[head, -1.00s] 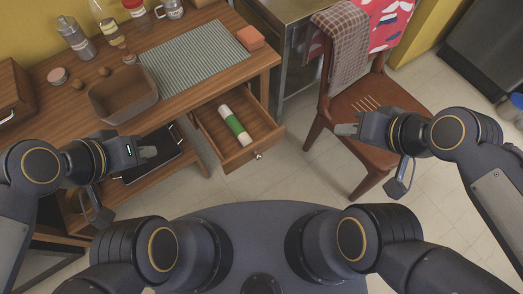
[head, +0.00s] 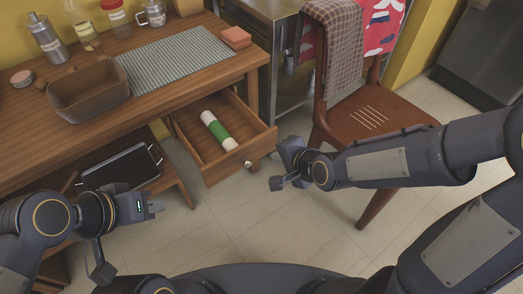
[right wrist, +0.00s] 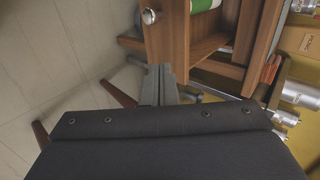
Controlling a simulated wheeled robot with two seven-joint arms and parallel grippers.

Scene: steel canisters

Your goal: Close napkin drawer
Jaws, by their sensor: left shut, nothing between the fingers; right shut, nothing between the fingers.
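The napkin drawer (head: 203,148) is pulled out from under the wooden table, and a white and green roll (head: 215,130) lies in it. Its front has a round metal knob (head: 247,164); the knob (right wrist: 149,16) also shows in the right wrist view. My right gripper (head: 283,152) is just right of the drawer front, its fingertips partly hidden by the wrist. In the right wrist view its shut, empty fingers (right wrist: 160,72) are close to the drawer front (right wrist: 166,38); contact cannot be told. My left gripper (head: 155,207) is shut and empty, below and left of the drawer.
A wooden chair (head: 372,118) with a checked cloth stands right of the drawer, close to my right forearm. The tabletop (head: 30,120) holds a brown basin (head: 88,95) and a striped mat (head: 172,60). A dark tray (head: 122,167) lies on the lower shelf. Tiled floor is clear before the drawer.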

